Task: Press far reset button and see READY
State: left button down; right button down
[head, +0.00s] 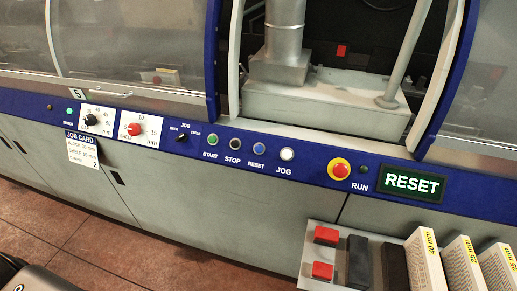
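A small blue button (258,147) labelled RESET sits on the machine's blue control strip, between a dark STOP button (235,144) and a white JOG button (287,154). A lit display (413,185) at the right of the strip reads RESET in white on dark green. I see no READY text. No other button labelled RESET can be made out. Neither of my grippers is in view, and nothing touches the controls.
A red emergency button (339,170) on a yellow ring stands right of JOG. Two dials (133,129) and a job card (82,150) are at left. A tray (312,262) with red pieces, dark pieces and labelled blocks (428,262) stands at lower right. The lower left floor is mostly clear.

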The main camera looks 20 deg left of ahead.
aim_at(258, 148)
jog(key=u, duration=1.9)
jog(key=k, duration=1.05)
jog(key=z, duration=2)
jog(key=i, duration=0.5)
jog(key=u, duration=0.1)
